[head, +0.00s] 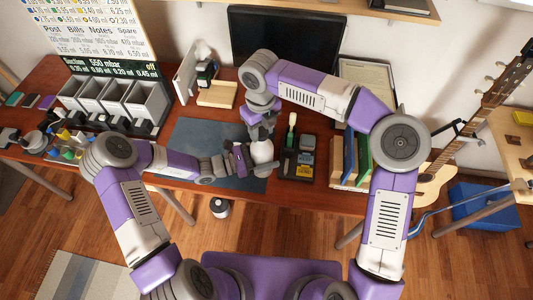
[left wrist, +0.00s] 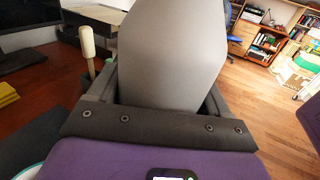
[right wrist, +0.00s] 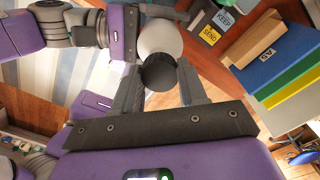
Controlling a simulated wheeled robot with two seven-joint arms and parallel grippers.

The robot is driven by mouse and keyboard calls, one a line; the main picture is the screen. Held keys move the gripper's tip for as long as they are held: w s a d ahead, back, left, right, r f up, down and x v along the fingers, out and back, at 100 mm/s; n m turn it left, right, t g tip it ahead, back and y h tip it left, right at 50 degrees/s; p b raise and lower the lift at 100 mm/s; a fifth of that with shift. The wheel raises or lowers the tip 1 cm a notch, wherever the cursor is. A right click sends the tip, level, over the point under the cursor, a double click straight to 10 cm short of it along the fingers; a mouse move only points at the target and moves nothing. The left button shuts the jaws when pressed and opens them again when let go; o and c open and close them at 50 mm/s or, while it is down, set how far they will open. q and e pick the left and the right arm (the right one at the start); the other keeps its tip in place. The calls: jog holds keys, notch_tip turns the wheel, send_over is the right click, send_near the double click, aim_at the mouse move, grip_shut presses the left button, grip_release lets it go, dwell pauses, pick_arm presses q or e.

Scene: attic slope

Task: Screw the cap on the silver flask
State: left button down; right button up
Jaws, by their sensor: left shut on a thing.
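The silver flask (head: 262,151) is upright over the dark mat. My left gripper (head: 243,160) is shut on it from the left. In the left wrist view the flask's grey body (left wrist: 170,55) fills the space between the fingers. My right gripper (head: 263,130) points down from above the flask. In the right wrist view the dark cap (right wrist: 160,72) lies between the right fingertips, which appear to touch its sides. The pale rounded top of the flask (right wrist: 160,38) shows right behind the cap. I cannot tell whether the cap is seated on the neck.
A dark organiser (head: 298,168) with a pale-handled tool (head: 291,129) stands just right of the flask. Upright blue and green books (head: 356,157) are farther right. A monitor (head: 287,42) is behind, and grey bins (head: 112,98) are at left. The dark mat (head: 205,135) is mostly clear.

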jog(key=c, duration=0.7)
jog(key=shift+o, duration=0.2)
